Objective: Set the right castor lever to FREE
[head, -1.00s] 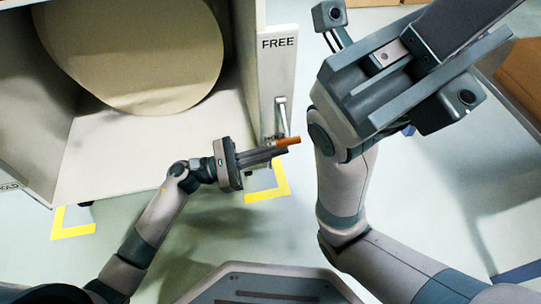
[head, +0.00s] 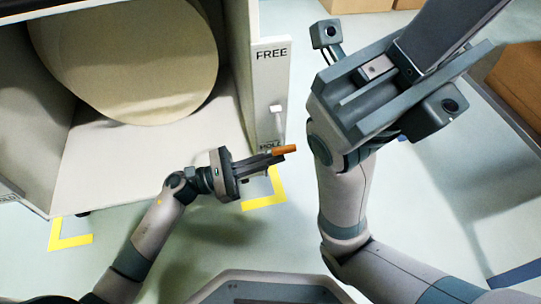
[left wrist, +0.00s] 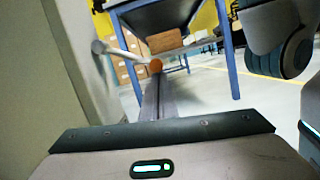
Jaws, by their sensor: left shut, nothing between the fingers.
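The right castor lever is a pale grey arm (head: 282,125) with an orange grip (head: 285,149), on the white right post of the cabinet. It hangs down from its pivot, its grip by the lower label and away from FREE (head: 271,54) at the top. My left gripper (head: 283,155) is shut and empty, its fingertips just below the orange grip; I cannot tell if they touch. In the left wrist view the orange grip (left wrist: 155,66) shows just beyond the fingertips. My right gripper (head: 455,35) is raised at upper right; its fingertips are not clear.
The cabinet (head: 150,150) holds a large kraft roll (head: 130,60). Yellow corner marks (head: 70,241) lie on the floor. A blue-legged table (left wrist: 228,50) stands behind in the left wrist view. Open floor lies between the cabinet and my base.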

